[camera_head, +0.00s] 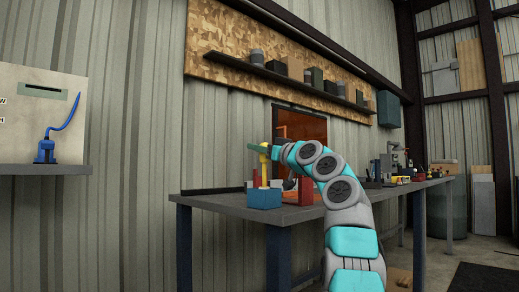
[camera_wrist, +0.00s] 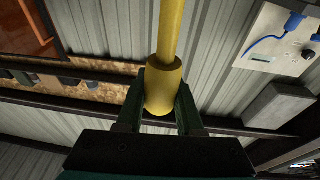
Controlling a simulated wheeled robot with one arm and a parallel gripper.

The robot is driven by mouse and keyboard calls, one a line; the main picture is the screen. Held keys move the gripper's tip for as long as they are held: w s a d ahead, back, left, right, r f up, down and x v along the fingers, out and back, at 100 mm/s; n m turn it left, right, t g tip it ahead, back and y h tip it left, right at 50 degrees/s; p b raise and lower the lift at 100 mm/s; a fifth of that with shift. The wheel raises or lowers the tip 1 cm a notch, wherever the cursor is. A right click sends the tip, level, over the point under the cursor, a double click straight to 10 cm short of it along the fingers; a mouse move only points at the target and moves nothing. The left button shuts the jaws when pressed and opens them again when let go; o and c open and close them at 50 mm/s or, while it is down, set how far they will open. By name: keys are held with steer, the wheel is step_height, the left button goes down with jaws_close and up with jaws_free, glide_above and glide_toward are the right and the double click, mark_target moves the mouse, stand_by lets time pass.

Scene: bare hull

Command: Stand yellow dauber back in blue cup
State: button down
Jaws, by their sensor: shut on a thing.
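The yellow dauber (camera_head: 264,168) is upright above the blue cup (camera_head: 264,199) in the head view. The cup is a squat blue block near the left end of the workbench. My gripper (camera_head: 262,148) is shut on the thick end of the dauber, at its top. In the wrist view my gripper's (camera_wrist: 161,98) dark fingers lie on both sides of the thick yellow end (camera_wrist: 163,88), and the thin shaft runs out of the picture. The shaft's lower end meets the cup's top edge in the head view; I cannot tell whether it is inside.
The workbench (camera_head: 225,206) runs to the right, with a red piece (camera_head: 306,190) just right of the cup and tools further along. A high shelf (camera_head: 290,81) holds several boxes. A blue device (camera_head: 46,150) is on a separate ledge at left.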

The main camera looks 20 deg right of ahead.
jaws_free()
steer(key=shift+f, duration=0.1)
stand_by(0.4)
step_height(320, 180, up, 9)
steer(key=p, duration=0.9)
stand_by(0.7)
stand_by(0.5)
